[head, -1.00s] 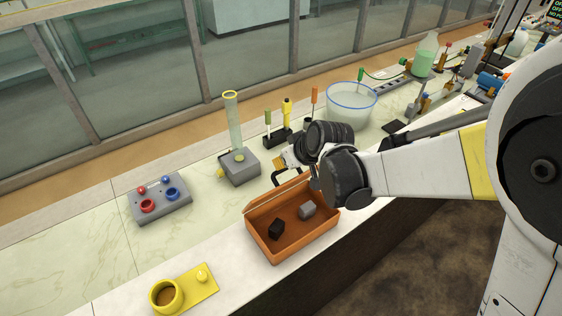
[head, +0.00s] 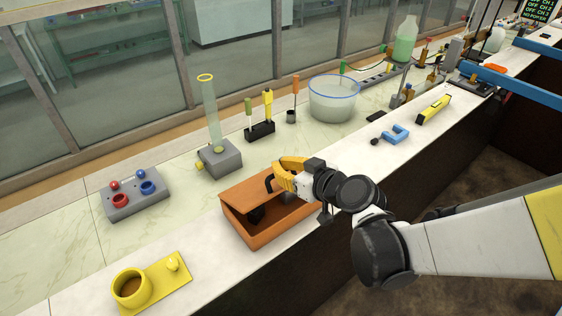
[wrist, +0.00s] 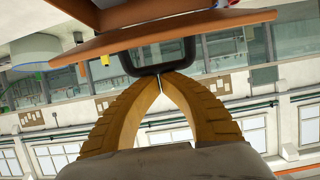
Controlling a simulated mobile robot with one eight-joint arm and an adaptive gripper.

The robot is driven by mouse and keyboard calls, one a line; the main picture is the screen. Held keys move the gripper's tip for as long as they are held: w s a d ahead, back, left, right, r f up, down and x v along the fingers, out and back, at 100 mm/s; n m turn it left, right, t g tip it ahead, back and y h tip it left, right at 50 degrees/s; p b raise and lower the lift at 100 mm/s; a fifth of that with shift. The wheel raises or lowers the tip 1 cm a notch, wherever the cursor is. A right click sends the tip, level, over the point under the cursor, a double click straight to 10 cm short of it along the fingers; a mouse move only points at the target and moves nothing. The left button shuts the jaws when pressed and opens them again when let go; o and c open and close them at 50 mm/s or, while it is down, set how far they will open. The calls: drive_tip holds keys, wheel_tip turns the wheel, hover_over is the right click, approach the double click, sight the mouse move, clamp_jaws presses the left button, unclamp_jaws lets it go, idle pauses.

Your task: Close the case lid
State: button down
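The orange-brown case (head: 262,237) stands on the front counter in the head view. Its lid (head: 247,213) is partly lowered and tilted over the case, with a dark gap under its front edge. The lid's black loop handle (head: 268,184) stands up from it and shows in the wrist view (wrist: 128,62). My gripper (head: 275,180) is at the handle, above the lid. In the wrist view, my gripper's yellow fingers (wrist: 161,75) meet at their tips against the lower bar of the handle. I see nothing held between them.
A yellow cup on a plate (head: 150,284) is at front left. A grey block with red and blue rings (head: 137,198) and a grey base with a clear cylinder (head: 218,158) stand behind. A tool rack (head: 260,131), a clear tub (head: 333,103) and a blue clamp (head: 396,134) lie farther right.

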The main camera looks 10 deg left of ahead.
drive_tip(key=shift+s+d+f+b, duration=0.5)
drive_tip(key=shift+d+f+b, duration=0.1)
drive_tip(key=shift+f+b, duration=0.5)
drive_tip(key=shift+s+d+f+b, duration=0.55)
drive_tip(key=shift+f+b, duration=0.35)
drive_tip(key=shift+f, duration=0.25)
drive_tip(key=shift+s+d+f+b, duration=0.5)
drive_tip(key=shift+d+f+b, duration=0.1)
drive_tip(key=shift+f+b, duration=0.5)
